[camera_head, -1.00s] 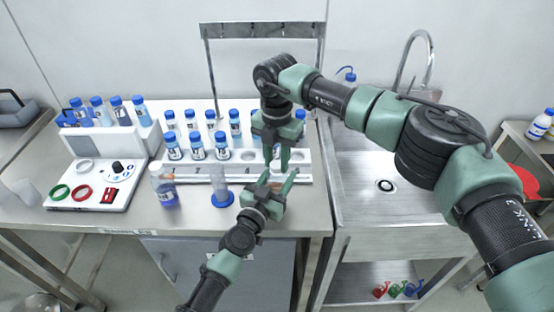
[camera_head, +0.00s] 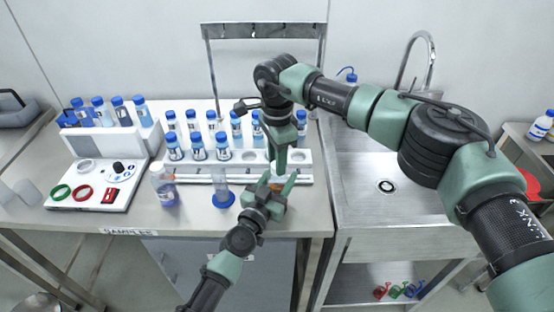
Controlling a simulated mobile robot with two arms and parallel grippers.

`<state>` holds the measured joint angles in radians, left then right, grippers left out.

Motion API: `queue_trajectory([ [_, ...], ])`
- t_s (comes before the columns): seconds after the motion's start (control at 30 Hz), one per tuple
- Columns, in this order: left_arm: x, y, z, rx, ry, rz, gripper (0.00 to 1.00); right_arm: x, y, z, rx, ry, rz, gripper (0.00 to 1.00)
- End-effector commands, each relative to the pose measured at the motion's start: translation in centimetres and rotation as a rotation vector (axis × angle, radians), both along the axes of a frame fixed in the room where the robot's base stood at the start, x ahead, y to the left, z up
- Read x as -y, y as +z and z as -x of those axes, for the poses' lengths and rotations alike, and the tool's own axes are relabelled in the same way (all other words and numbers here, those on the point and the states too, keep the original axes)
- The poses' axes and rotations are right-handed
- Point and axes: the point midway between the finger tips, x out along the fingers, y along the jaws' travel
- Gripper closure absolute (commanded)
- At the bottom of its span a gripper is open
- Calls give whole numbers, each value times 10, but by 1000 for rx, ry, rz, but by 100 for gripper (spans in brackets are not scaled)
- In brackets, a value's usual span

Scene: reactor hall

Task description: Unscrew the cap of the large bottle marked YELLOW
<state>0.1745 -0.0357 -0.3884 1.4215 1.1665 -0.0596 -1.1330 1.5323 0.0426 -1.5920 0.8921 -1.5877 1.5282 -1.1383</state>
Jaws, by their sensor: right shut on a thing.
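A small bottle, mostly hidden, stands between the two fingers of my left gripper (camera_head: 276,186) at the front right of the bench; only an orange and whitish patch of it (camera_head: 276,183) shows. I cannot tell whether the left fingers press on it. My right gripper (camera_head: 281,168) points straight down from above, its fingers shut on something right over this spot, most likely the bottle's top. The cap is hidden by the fingers. No marking YELLOW can be read.
A rack (camera_head: 205,172) with several blue-capped vials stands just behind the grippers. A clear cylinder on a blue base (camera_head: 222,190) stands left of them. A white panel with coloured rings (camera_head: 92,185) is at left. The steel sink (camera_head: 365,200) lies right.

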Motion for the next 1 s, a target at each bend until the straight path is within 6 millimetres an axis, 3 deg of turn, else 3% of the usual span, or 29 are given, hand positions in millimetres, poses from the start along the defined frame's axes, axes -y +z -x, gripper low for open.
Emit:
queue_trajectory([
  [0.3, 0, -3, 0, -5, -1, 0, 100, 0, 0, 1, -3, 773, -1, 100],
  [0.5, 0, -3, 0, -5, -1, 0, 100, 1, 0, 1, -4, 1110, 0, 100],
  [1.0, 0, -2, 0, -4, 0, 0, 100, 1, 0, 1, -4, 1164, 0, 100],
])
